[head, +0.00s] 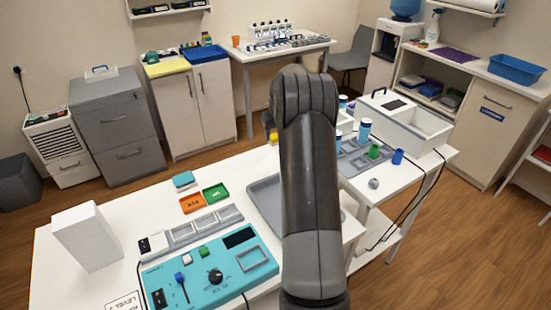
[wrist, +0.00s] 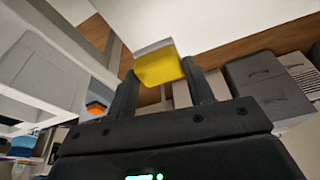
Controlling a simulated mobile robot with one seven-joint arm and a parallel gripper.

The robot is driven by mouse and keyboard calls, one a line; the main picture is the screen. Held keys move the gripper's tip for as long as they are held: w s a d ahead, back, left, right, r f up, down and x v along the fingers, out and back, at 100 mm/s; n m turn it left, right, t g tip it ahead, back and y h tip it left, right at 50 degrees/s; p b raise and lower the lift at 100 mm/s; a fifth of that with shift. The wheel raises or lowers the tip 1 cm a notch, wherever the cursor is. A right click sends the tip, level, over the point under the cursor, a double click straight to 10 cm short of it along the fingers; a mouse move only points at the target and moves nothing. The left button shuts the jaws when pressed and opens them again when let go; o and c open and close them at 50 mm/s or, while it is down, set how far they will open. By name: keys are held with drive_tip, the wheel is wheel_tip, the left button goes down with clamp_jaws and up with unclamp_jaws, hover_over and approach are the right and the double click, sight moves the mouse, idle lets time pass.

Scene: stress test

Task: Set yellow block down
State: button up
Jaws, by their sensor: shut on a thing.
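The yellow block (wrist: 160,67) is between the two dark fingers of my gripper (wrist: 158,76) in the wrist view. The gripper is shut on it, and the block has a pale grey-white face on its upper side there. In the head view a small patch of the yellow block (head: 274,138) shows at the left edge of my arm. My arm hides the gripper itself in that view. How high the block is above any surface cannot be told.
A right-hand table holds a white case (head: 427,128), a grey rack and several bottles.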

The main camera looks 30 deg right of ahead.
wheel_tip(320, 180, down, 9)
drive_tip(key=shift+r, duration=0.15)
idle(0.4)
drive_tip(key=o, duration=1)
